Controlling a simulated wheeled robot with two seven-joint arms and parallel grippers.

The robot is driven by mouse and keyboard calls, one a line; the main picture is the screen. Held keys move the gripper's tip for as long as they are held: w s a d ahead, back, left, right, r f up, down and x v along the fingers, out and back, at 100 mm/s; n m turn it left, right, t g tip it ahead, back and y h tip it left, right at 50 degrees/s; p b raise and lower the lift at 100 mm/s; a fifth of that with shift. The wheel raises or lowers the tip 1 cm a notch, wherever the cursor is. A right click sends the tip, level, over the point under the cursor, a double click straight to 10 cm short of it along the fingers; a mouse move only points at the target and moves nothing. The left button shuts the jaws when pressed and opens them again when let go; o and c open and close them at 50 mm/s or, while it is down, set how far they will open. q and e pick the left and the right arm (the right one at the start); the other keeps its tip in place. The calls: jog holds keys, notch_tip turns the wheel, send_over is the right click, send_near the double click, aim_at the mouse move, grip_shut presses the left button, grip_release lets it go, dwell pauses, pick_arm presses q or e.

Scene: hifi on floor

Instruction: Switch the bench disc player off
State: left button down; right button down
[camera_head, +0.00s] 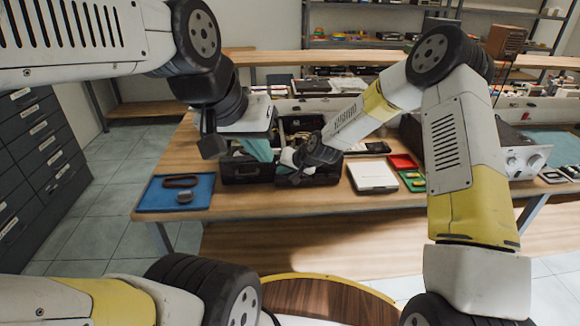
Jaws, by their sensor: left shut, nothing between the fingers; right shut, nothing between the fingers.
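I cannot tell for certain which device is the bench disc player. A flat white box (373,177) lies on the wooden bench, right of an open black case (240,172). A silver unit with round knobs (520,157) stands at the right, partly hidden by my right arm. My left gripper (212,147) is shut and empty, above the bench just left of the black case. My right gripper (289,159) is shut and empty, over the right part of the case. My arms hide much of the bench's middle. No power switch can be made out.
A blue mat (150,195) with dark small items lies at the bench's left end. Red and green trays (403,161) sit right of the white box. Dark drawers (38,150) stand at the left. The bench's front strip (300,200) is clear.

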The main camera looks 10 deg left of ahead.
aim_at(282, 178)
jog(key=shift+s+d+f, duration=0.15)
jog(key=shift+s+f, duration=0.2)
jog(key=shift+f, duration=0.4)
dwell(0.4)
jog(key=shift+r, duration=0.35)
jog(key=shift+w+a+r, duration=0.15)
jog(key=shift+a+r, duration=0.05)
jog(key=shift+r, duration=0.25)
jog(key=shift+w+r, duration=0.15)
jog(key=shift+r, duration=2.2)
jog(key=shift+r, duration=0.15)
